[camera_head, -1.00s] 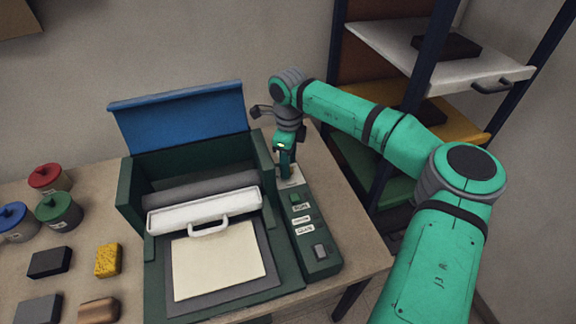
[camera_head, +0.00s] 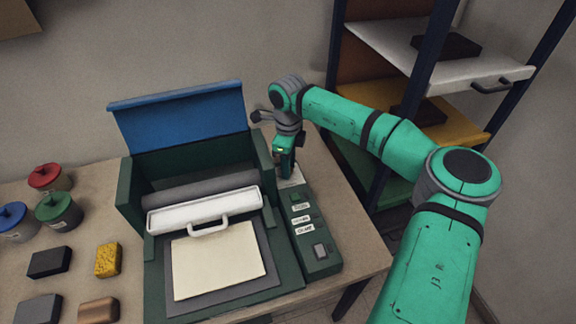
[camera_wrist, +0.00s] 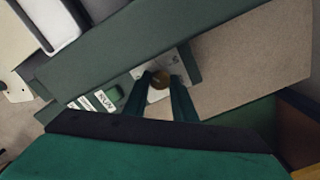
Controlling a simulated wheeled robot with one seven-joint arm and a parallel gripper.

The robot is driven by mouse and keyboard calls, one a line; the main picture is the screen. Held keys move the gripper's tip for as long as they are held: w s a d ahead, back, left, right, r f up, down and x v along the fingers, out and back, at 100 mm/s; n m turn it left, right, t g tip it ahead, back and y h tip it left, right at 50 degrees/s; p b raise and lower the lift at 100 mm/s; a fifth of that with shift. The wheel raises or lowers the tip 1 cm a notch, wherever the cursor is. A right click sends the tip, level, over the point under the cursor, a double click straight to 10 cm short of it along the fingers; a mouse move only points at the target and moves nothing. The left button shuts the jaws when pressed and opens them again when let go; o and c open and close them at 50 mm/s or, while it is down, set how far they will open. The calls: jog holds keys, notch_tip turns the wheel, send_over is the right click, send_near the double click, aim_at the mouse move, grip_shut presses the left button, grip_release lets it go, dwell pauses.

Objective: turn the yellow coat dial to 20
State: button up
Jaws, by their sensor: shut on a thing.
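My gripper (camera_head: 285,172) points down at the far end of the green control panel (camera_head: 312,238) on the right side of the printing machine. In the wrist view its two dark green fingers (camera_wrist: 163,92) are closed on a small round brownish-yellow dial (camera_wrist: 159,79). The dial sits on a pale plate (camera_wrist: 185,65) with small dark marks, which are too blurred to read. In the head view my gripper hides the dial, and only part of the pale plate (camera_head: 291,180) shows. The dial's setting cannot be read.
The machine has a raised blue lid (camera_head: 183,115), a white roller cover with a handle (camera_head: 205,210) and a cream sheet (camera_head: 218,262). Lidded pots, such as the red one (camera_head: 48,178), and blocks stand at left. A shelf rack (camera_head: 440,50) stands at right.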

jog(key=shift+m, duration=0.3)
jog(key=m, duration=0.3)
jog(key=shift+m, duration=2.1)
jog(key=o, duration=1)
jog(key=shift+o, duration=0.2)
notch_tip(320, 180, up, 11)
